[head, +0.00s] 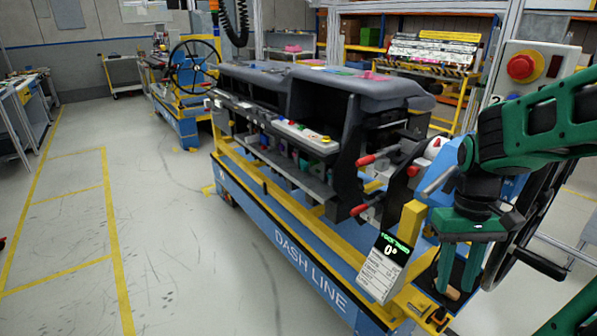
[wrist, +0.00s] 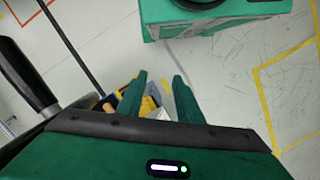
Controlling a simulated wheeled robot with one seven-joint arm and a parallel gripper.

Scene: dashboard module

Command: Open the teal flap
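The dashboard module (head: 350,85) is a dark grey shell on a blue cart with yellow rails. I cannot pick out the teal flap with certainty; small coloured parts (head: 300,165) sit in the shade below the dashboard's front edge. My gripper (head: 457,288) has green fingers and points down at the cart's near right end, beyond the module's right end. In the wrist view my gripper (wrist: 158,80) shows its two fingers apart with nothing held between them. The yellow and blue cart end lies beyond them.
A display sign (head: 385,268) reading 0 stands on the cart's near corner. Red-handled clamps (head: 365,160) stick out at the module's right end. A red stop button (head: 522,67) is at upper right. A black steering wheel (head: 192,65) stands behind left. The left floor (head: 170,260) is clear.

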